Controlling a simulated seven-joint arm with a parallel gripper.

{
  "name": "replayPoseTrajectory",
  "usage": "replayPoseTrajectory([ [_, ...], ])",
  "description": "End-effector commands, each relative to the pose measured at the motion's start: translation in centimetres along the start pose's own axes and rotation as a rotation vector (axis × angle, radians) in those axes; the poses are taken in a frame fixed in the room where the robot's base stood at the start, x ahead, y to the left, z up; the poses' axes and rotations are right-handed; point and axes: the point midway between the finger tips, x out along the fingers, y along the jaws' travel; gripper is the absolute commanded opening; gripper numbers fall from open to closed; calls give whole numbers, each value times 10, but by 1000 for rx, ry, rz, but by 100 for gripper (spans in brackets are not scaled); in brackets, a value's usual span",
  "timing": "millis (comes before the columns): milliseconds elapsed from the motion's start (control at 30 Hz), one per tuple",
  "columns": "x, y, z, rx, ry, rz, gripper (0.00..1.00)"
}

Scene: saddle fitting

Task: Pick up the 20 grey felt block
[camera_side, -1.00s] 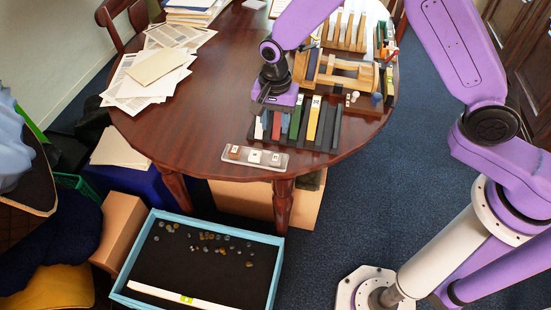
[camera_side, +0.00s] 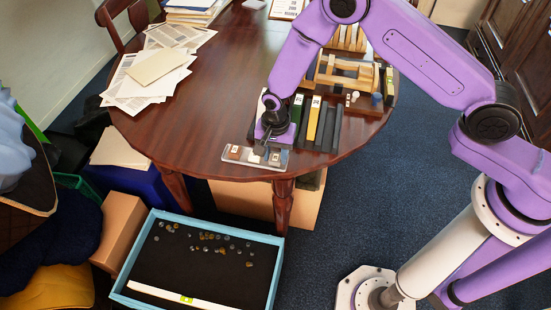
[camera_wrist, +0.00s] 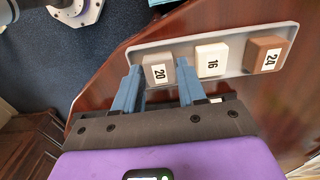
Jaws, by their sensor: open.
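The grey felt block marked 20 (camera_wrist: 158,71) sits at one end of a shallow grey tray (camera_wrist: 123,56) on the table. In the wrist view my gripper (camera_wrist: 158,77) is open, with one blue finger on each side of this block. I cannot tell whether the fingers touch it or how far down they reach. In the side view my gripper (camera_side: 264,152) is low over the right part of the tray (camera_side: 229,158) and partly hides the blocks there.
A white block marked 16 (camera_wrist: 212,61) stands beside the grey block, close to one finger. A brown block marked 24 (camera_wrist: 267,54) is at the tray's far end. Strips in a dark rack (camera_side: 329,125) stand just behind the tray. The table's edge is close in front.

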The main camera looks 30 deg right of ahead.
Motion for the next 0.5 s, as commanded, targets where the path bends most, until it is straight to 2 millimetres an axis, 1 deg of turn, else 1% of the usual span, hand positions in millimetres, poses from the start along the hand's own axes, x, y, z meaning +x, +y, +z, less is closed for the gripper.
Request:
replayPoseTrajectory([
  [67,3,0,0,0,0,1,40],
  [267,3,0,0,0,0,0,40],
  [300,3,0,0,0,0,0,34],
  [400,3,0,0,0,0,0,5],
  [500,3,0,0,0,0,0,5],
])
